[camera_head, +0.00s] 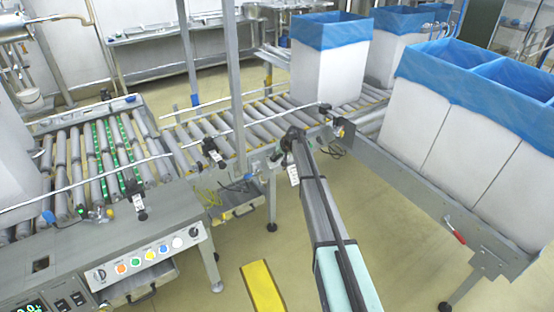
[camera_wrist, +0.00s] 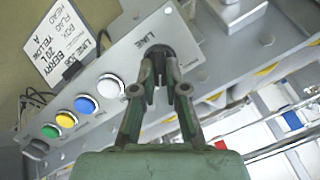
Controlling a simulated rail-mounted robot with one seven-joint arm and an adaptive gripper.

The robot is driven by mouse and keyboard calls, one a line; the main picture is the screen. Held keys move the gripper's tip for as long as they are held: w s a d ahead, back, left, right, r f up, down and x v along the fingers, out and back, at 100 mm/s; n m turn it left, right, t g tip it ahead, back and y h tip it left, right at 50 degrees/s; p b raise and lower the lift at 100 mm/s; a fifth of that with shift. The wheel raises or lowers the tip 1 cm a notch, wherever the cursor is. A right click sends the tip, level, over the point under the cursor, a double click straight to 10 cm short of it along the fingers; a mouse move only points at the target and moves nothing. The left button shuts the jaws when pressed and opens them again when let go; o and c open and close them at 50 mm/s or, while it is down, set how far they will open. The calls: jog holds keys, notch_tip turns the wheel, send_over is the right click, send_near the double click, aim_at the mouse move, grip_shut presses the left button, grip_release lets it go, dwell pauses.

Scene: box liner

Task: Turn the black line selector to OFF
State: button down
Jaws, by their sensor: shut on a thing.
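The black line selector (camera_wrist: 159,50) is a round dark knob on a grey panel (camera_wrist: 120,62), beside the word LINE, in the wrist view. My gripper (camera_wrist: 161,78) is shut on it, with its two green-grey fingers close together at the knob. The fingers hide much of the knob, so I cannot tell which position it points to. In the head view I cannot make out my gripper at a selector.
White, blue, yellow and green buttons (camera_wrist: 86,104) run in a row beside the selector. A white card (camera_wrist: 68,35) stands at the panel's edge. In the head view a similar button panel (camera_head: 150,270) is at lower left, and roller conveyors (camera_head: 230,125) and lined boxes (camera_head: 330,70) stand behind.

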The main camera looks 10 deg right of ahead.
jog(key=n+b, duration=0.1)
jog(key=n, duration=0.1)
jog(key=n+b, duration=0.1)
jog(key=b, duration=0.1)
jog(key=shift+a+f+n+h, duration=0.2)
jog(key=shift+n+h, duration=0.1)
jog(key=shift+n, duration=0.1)
jog(key=shift+r+n+b, duration=0.15)
jog(key=shift+n+b, duration=0.45)
jog(key=shift+n, duration=0.5)
jog(key=c, duration=1.2)
grip_release()
jog(key=v, duration=1.2)
jog(key=shift+a, duration=0.25)
jog(key=shift+s, duration=0.1)
